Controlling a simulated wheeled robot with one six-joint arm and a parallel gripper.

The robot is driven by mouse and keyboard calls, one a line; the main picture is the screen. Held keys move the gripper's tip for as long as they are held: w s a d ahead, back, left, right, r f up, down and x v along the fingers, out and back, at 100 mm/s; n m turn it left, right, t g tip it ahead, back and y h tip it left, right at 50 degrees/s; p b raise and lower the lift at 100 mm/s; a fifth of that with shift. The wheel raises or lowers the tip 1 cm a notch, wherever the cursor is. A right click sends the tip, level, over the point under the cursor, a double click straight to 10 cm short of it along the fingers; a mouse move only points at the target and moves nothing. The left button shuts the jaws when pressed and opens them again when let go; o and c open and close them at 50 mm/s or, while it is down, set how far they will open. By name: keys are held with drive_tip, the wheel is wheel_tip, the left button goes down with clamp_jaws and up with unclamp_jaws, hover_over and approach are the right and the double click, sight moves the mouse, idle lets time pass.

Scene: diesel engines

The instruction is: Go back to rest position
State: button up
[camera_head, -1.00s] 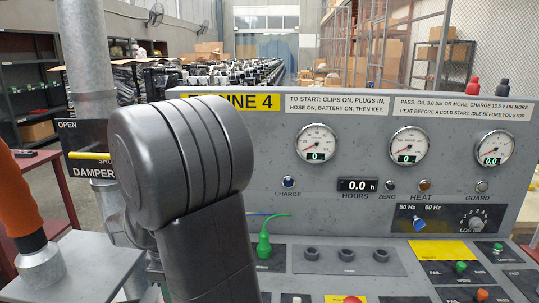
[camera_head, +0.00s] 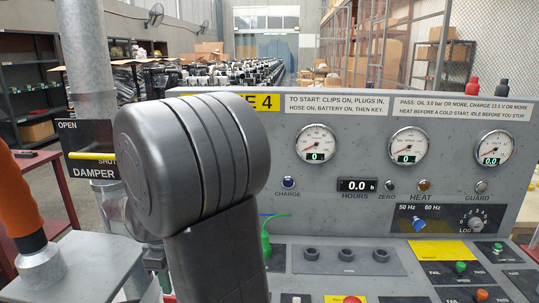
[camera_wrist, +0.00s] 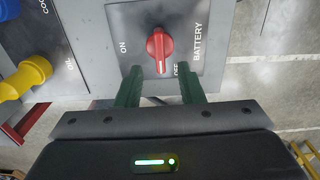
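My gripper (camera_wrist: 158,84) shows in the wrist view with its two green fingers apart and nothing between them. A red rotary battery switch (camera_wrist: 160,46) on a grey plate (camera_wrist: 120,18) lies just beyond the fingertips. Its white mark points down toward the word OFF, which one finger partly covers. In the head view a dark rounded link of my arm stands in front of the left part of the engine 4 panel (camera_head: 330,190). My gripper is hidden in the head view.
The panel carries several gauges (camera_head: 408,145), knobs and buttons. A damper board (camera_head: 92,145) with a yellow lever (camera_head: 92,156) stands at the left beside a grey pipe (camera_head: 88,60). Yellow (camera_wrist: 30,75) and blue plugs sit left of the switch in the wrist view.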

wheel_tip(320, 180, down, 6)
drive_tip(key=shift+r, duration=0.15)
drive_tip(key=m, duration=0.4)
drive_tip(key=m+b, duration=0.1)
drive_tip(key=m, duration=0.4)
drive_tip(key=shift+r+m, duration=0.15)
drive_tip(key=shift+m, duration=0.15)
